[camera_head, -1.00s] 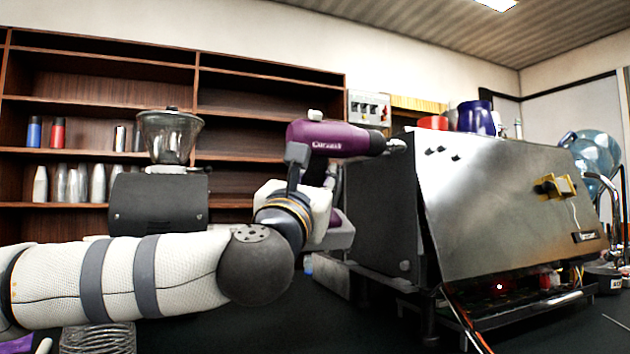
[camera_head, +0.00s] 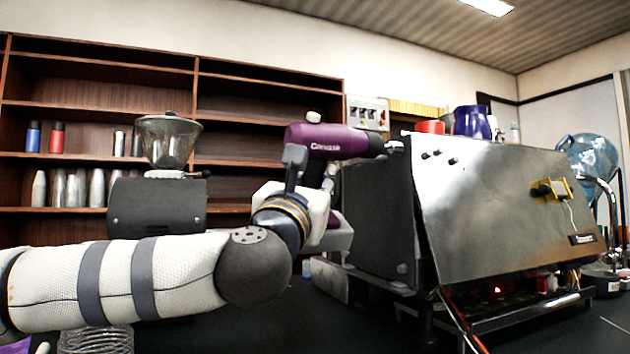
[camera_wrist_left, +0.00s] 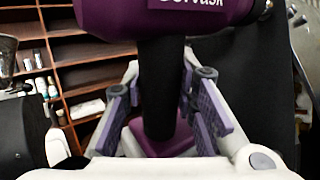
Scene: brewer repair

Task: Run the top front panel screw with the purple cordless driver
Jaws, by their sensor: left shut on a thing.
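The purple cordless driver (camera_head: 330,141) is held level in the head view, its nose pointing right at the upper left edge of the brewer's steel front panel (camera_head: 500,200). The driver's tip (camera_head: 394,146) is at or very near that edge; I cannot tell whether it touches. The top screw itself cannot be made out there. My left gripper (camera_head: 318,190) is shut around the driver's grip below the body. In the left wrist view, the gripper's fingers (camera_wrist_left: 160,105) flank the dark grip (camera_wrist_left: 160,85) under the purple body (camera_wrist_left: 165,14). My right gripper is not in view.
The brewer (camera_head: 380,215) stands on the dark counter, with a red cup (camera_head: 430,127) and a blue pitcher (camera_head: 472,122) on top. A yellow-framed device (camera_head: 552,190) is on its panel. A grinder (camera_head: 158,200) stands left, before wooden shelves (camera_head: 95,70).

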